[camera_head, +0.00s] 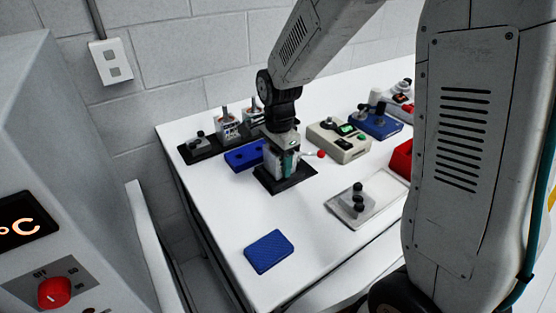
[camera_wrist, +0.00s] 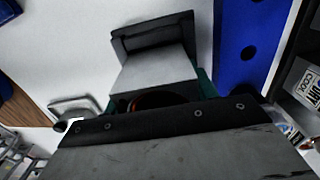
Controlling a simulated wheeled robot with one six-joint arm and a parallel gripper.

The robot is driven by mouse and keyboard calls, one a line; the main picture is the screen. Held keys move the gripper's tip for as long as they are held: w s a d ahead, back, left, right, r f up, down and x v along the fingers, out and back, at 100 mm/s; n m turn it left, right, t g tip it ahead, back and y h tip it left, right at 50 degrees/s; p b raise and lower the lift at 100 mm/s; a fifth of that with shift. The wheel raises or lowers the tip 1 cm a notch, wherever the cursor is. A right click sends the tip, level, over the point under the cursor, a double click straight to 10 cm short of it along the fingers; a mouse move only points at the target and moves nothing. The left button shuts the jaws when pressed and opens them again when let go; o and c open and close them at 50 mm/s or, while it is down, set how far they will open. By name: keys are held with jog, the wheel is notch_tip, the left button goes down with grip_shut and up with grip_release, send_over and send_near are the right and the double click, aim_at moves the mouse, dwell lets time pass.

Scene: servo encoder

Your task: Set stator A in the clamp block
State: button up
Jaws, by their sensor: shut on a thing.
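The clamp block stands on a black base plate (camera_head: 296,184) in the middle of the table, with a red-knobbed lever (camera_head: 321,154) at its right. My gripper (camera_head: 286,163) points down at the clamp block and covers much of it. In the wrist view the clamp block's grey body (camera_wrist: 155,70) is just beyond my gripper. A dark round part with a coppery rim, apparently stator A (camera_wrist: 155,100), shows between the grey body and my near finger. My gripper is shut on it. Most of the stator is hidden, so I cannot tell whether it is seated.
A blue block with holes (camera_head: 242,157) is close on the left; it also shows in the wrist view (camera_wrist: 240,45). A black tray (camera_head: 202,150) with metal parts stands behind. A beige device (camera_head: 340,142) stands right. A metal plate (camera_head: 380,200) and blue pad (camera_head: 269,251) lie in front.

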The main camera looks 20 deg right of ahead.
jog(key=shift+f, duration=0.2)
jog(key=shift+r, duration=0.25)
dwell(0.5)
jog(key=o, duration=1.8)
jog(key=shift+r, duration=3.1)
